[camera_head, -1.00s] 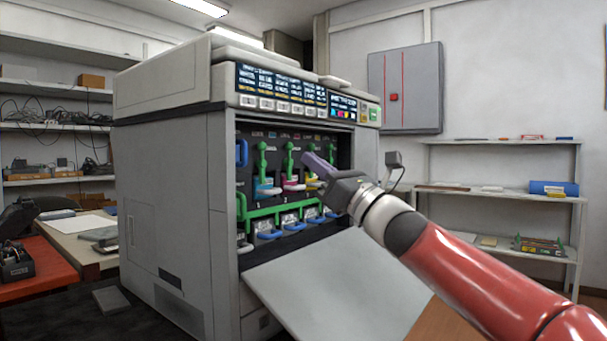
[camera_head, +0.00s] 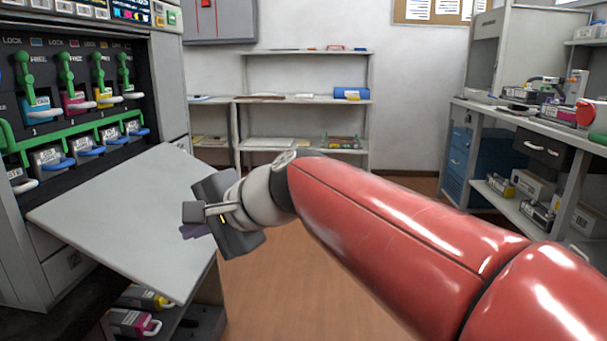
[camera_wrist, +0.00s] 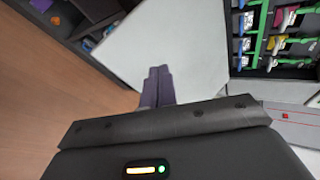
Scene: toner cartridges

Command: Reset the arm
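My gripper (camera_head: 195,231) hangs in front of the printer's lowered grey door (camera_head: 120,215) in the head view, at the end of my red arm, clear of the cartridge bay. In the wrist view its two purple fingers (camera_wrist: 157,86) lie side by side with no visible gap and nothing between them. The open printer (camera_head: 165,90) stands at the left. Its bay shows green levers, coloured cartridges (camera_head: 75,101) and a green bar (camera_head: 75,138). The bay also shows in the wrist view (camera_wrist: 275,40), at upper right.
Below the door, a low shelf holds boxed cartridges (camera_head: 130,322). A wall shelf (camera_head: 300,98) stands at the back. A cluttered workbench (camera_head: 535,115) with blue drawers is at the right. Brown floor (camera_head: 300,285) lies open in the middle.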

